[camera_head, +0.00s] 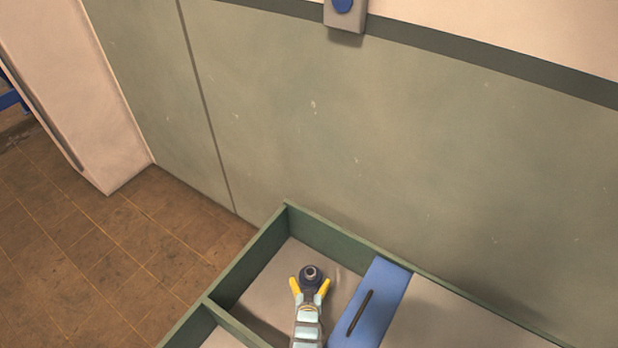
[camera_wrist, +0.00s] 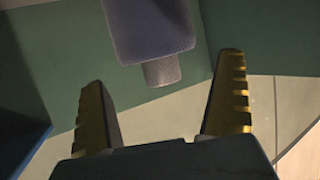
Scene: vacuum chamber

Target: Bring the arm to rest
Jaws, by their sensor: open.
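My gripper (camera_head: 310,288) is open, with two yellow fingers spread inside the far-left compartment area of a green-walled tray (camera_head: 248,262). A dark, round-topped part (camera_head: 311,272) shows just beyond the fingertips in the head view. In the wrist view my gripper (camera_wrist: 164,72) has its ridged yellow fingers wide apart. The dark part (camera_wrist: 150,30) there has a wide body and a narrower stub, which appears between the fingertips with gaps on both sides. I cannot tell how far it is from the fingers in depth. The upper end of the part is cut off by the frame.
A blue block (camera_head: 375,302) with a dark slot-like bar lies right of my gripper in the tray. Green tray walls enclose the gripper's area. A grey-green wall (camera_head: 400,140) rises behind. Tiled floor (camera_head: 110,260) is open at left. A blue-buttoned box (camera_head: 345,16) hangs above.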

